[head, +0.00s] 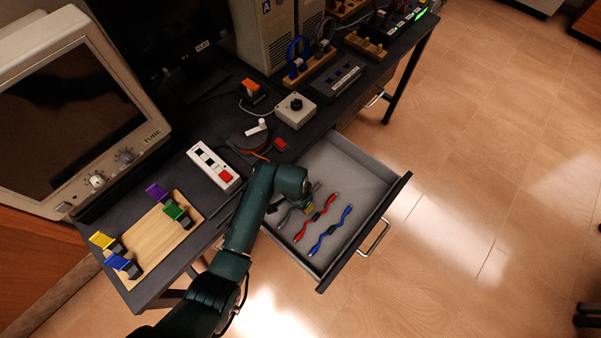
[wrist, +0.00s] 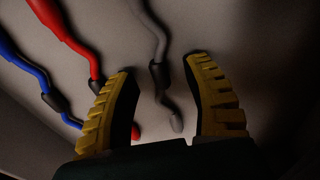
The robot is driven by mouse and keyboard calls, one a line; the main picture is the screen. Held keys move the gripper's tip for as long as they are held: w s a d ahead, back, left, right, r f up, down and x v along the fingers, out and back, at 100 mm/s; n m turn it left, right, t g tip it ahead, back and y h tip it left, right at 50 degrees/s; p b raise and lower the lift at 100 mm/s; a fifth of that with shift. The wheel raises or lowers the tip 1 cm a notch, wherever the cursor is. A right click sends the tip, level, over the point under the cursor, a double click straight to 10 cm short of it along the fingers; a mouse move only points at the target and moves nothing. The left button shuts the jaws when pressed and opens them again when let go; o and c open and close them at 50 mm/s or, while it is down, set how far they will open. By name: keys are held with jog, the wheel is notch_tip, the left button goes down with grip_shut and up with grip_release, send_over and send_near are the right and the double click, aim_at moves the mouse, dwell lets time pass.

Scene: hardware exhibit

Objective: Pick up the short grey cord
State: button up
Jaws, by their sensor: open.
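The short grey cord (wrist: 157,75) lies on the drawer floor. In the wrist view it runs from the top middle down between my fingers, with a darker sleeve partway and a rounded end. My gripper (wrist: 162,95) is open, its two yellow ridged fingers on either side of the cord, and not closed on it. In the head view my gripper (head: 308,209) is low over the left part of the open drawer (head: 355,165). Part of the grey cord (head: 284,217) shows beside it; the rest is hidden by my arm.
A red cord (head: 316,217) and a blue cord (head: 331,231) lie right of the grey one in the drawer; the red cord's end is close to my left finger in the wrist view. Drawer walls surround them. The drawer's far right floor is clear.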

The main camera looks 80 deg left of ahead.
jog(key=shift+f, duration=0.25)
grip_shut()
jog(key=shift+r, duration=0.1)
